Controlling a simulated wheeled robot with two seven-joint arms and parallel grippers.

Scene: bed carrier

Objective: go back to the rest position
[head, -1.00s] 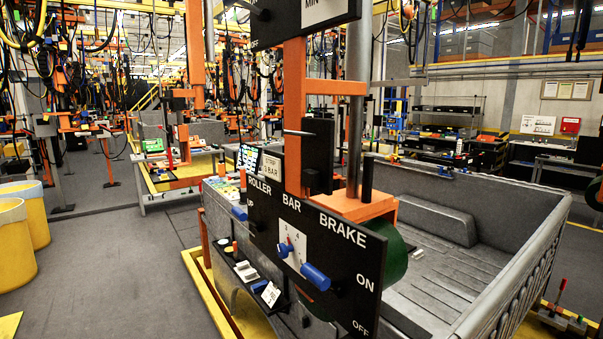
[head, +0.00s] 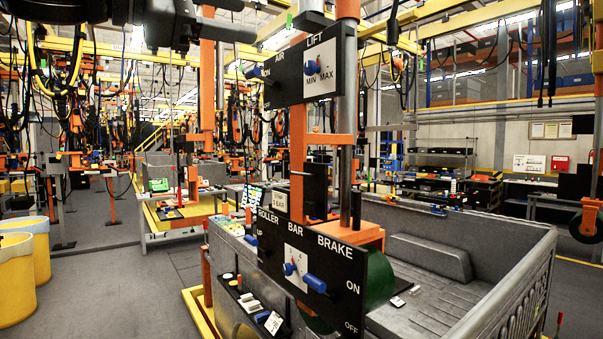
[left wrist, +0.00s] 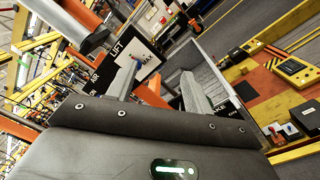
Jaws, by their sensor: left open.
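My left gripper (head: 240,18) shows dark at the top left of the head view, beside the upper AIR and LIFT panel (head: 318,66). Its two fingers stand apart with nothing visible between them. In the left wrist view the open fingers (left wrist: 160,85) point toward the LIFT panel (left wrist: 131,47), which appears tilted there. My right gripper is in neither view.
The black ROLLER, BAR and BRAKE panel (head: 310,262) with blue levers hangs on an orange post (head: 298,170). Behind it is a grey truck bed (head: 470,305). Yellow bins (head: 15,285) stand at left. Grey floor (head: 120,290) is clear between.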

